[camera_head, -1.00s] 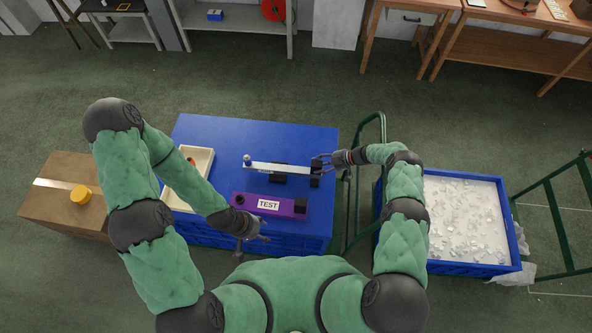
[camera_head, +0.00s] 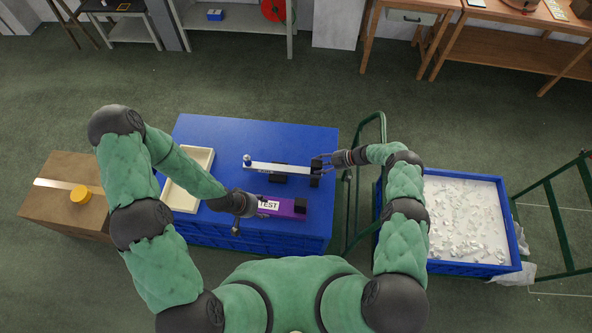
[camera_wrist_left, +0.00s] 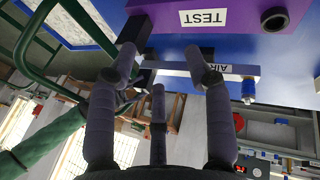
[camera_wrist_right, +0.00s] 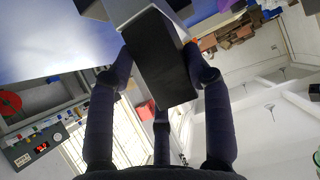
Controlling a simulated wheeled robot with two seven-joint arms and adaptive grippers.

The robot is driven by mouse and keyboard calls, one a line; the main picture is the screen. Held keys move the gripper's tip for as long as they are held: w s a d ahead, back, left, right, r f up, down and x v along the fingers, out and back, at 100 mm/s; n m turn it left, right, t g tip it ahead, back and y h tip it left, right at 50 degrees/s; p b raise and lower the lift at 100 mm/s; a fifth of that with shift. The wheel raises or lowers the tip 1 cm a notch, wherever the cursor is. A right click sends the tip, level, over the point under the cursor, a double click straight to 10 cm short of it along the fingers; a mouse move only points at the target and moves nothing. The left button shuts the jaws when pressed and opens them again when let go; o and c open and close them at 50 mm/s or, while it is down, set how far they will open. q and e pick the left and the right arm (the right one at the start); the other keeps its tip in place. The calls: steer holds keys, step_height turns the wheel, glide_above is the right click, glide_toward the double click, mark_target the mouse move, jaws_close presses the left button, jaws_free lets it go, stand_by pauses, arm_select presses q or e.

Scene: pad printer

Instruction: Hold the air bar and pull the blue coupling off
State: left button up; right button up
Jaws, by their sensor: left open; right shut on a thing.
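The air bar (camera_head: 280,168) is a long pale bar lying left to right above the blue table. Its blue coupling (camera_head: 247,160) sits on its left end; in the left wrist view the coupling (camera_wrist_left: 249,90) is on the right end of the bar (camera_wrist_left: 225,71). My right gripper (camera_head: 323,164) is shut on the black block at the bar's right end; this block (camera_wrist_right: 160,62) fills the space between the fingers in the right wrist view. My left gripper (camera_head: 260,208) is open and empty, over the left part of the purple TEST block and nearer me than the coupling.
The purple TEST block (camera_head: 286,208) lies in front of the bar. A cream tray (camera_head: 203,160) stands at the table's left, partly behind my left arm. A cardboard box (camera_head: 55,205) is further left. A blue crate (camera_head: 512,232) of pale pieces and a green rail (camera_head: 381,125) are at right.

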arm_select(q)
steer(key=w+a+f+m+t, duration=0.1)
steer(key=w+a+m, duration=0.1)
steer(key=w, duration=0.4)
steer(key=w+a+f+m+t, duration=0.1)
steer(key=w+f+m, duration=0.1)
steer(key=w, duration=0.4)
steer(key=m+t, duration=0.1)
steer(key=m, duration=0.3)
glide_toward(246, 163)
steer(key=f, duration=0.1)
steer(key=x, duration=0.8)
steer(key=shift+w, duration=0.1)
steer(key=shift+w+d+f, duration=0.1)
steer(key=shift+w+f, duration=0.2)
steer(key=shift+w, duration=0.2)
steer(key=shift+r, duration=0.1)
